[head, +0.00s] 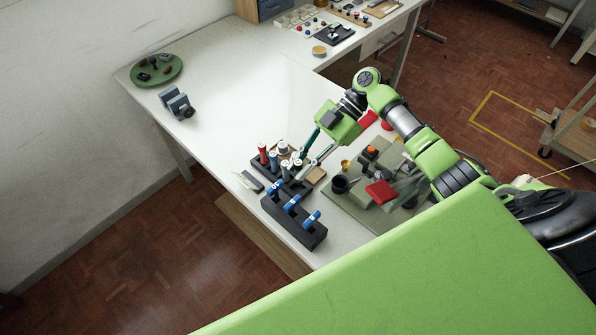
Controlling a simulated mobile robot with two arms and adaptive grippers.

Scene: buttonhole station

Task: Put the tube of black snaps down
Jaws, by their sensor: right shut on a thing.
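My right gripper (306,162) reaches down from the right over a dark rack (268,172) on the white table. Its two fingers point down and are shut on a small tube (297,167), which I take to be the tube of black snaps. The tube is roughly upright at the rack's right side; whether its bottom is seated in the rack or just above it, I cannot tell. Other tubes, one with a red top (262,150), stand beside it in the rack. My left gripper is not in view.
A black block with blue-handled tools (295,228) stands in front of the rack. A green round tray (157,70) is far left; the table's middle is clear.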

